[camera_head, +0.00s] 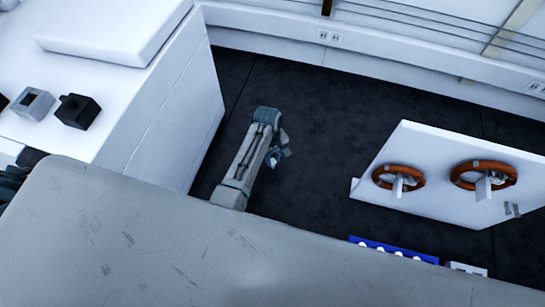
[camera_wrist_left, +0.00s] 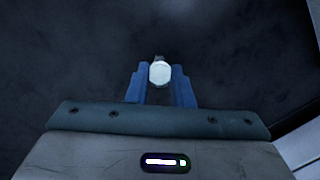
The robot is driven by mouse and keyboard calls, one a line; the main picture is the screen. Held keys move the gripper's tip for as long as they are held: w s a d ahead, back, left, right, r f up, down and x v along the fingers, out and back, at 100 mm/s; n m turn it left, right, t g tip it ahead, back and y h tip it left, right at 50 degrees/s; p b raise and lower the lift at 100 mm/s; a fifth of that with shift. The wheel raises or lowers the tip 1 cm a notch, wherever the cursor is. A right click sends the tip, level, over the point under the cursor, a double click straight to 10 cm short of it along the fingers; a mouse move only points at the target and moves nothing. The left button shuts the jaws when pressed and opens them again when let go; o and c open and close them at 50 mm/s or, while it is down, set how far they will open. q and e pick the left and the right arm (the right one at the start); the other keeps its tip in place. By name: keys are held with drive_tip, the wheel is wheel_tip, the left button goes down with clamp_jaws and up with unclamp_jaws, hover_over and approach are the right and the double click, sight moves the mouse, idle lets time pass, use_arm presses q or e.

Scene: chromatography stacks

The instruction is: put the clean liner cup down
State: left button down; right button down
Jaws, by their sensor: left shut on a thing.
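The liner cup (camera_wrist_left: 159,72) shows in the left wrist view as a small pale, round thing between the two blue fingertips. My left gripper (camera_wrist_left: 159,88) is shut on it, with one finger on each side. In the head view my left gripper (camera_head: 279,152) hangs over the dark floor, between the white counter and the white panel. The cup cannot be made out clearly there. My right gripper is not in view.
A white counter (camera_head: 172,110) at left bears a small grey device (camera_head: 34,104) and a black one (camera_head: 77,111). A white panel (camera_head: 440,170) with two orange rings stands at right. A blue rack (camera_head: 372,243) with several white round tops is partly hidden at the bottom. Dark floor (camera_head: 310,100) lies between.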

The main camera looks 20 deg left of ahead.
use_arm(q)
drive_tip(key=c, duration=1.3)
unclamp_jaws()
drive_tip(key=shift+f, duration=0.1)
